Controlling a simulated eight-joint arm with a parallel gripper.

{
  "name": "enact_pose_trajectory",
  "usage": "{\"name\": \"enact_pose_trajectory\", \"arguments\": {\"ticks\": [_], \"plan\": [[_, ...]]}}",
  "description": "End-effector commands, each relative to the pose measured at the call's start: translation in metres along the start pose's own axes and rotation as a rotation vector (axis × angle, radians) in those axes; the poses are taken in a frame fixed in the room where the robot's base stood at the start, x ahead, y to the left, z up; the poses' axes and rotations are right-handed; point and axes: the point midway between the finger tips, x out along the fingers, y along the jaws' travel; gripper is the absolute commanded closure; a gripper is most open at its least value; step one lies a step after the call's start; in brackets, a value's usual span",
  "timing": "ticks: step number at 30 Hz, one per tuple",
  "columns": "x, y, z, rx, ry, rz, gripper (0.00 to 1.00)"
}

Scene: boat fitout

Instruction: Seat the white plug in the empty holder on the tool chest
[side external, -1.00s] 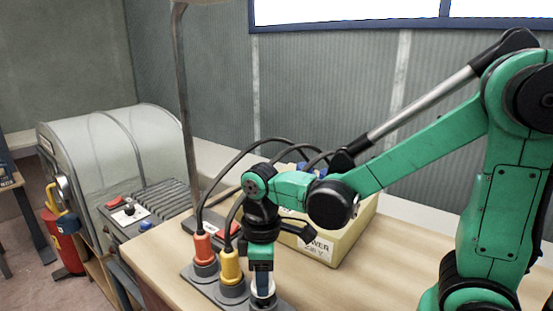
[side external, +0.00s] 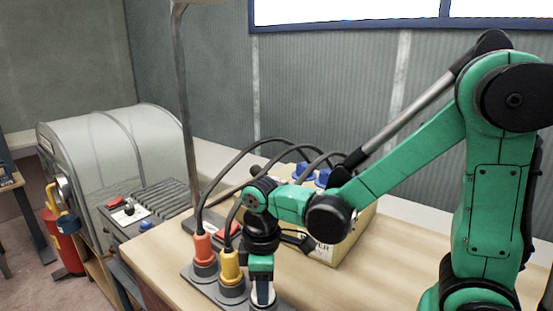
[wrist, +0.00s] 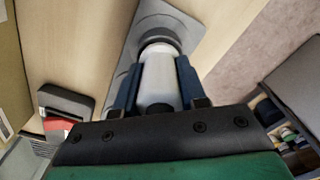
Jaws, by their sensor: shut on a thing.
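The white plug (wrist: 158,68) is between the two blue jaws of my gripper (wrist: 157,84), which is shut on it. Its far end meets the dark ring of the third holder (wrist: 160,40) in the wrist view. The plug looks upright and in line with the ring; how deep it sits I cannot tell. In the side view my gripper (side external: 262,284) points straight down over that holder, at the near end of a grey base plate. The jaws hide most of the plug there. The holders stand on the wooden top of the tool chest (side external: 355,275).
An orange plug (side external: 203,249) and a yellow plug (side external: 230,265) with dark cables sit in the neighbouring holders, close left of my gripper. A yellowish power box (side external: 345,240) stands behind. The wooden top to the right is clear.

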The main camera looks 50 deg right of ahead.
Motion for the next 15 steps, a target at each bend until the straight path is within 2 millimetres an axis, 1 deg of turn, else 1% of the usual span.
{"name": "enact_pose_trajectory", "arguments": {"ticks": [11, 12, 14, 15], "plan": [[0.0017, 0.0000, 0.0000, 0.000, 0.000, 0.000, 1.00], [0.0017, 0.0000, 0.0000, 0.000, 0.000, 0.000, 0.61], [0.0017, 0.0000, 0.0001, 0.000, 0.000, 0.000, 0.44], [0.0017, 0.0000, 0.0000, 0.000, 0.000, 0.000, 0.33]]}}
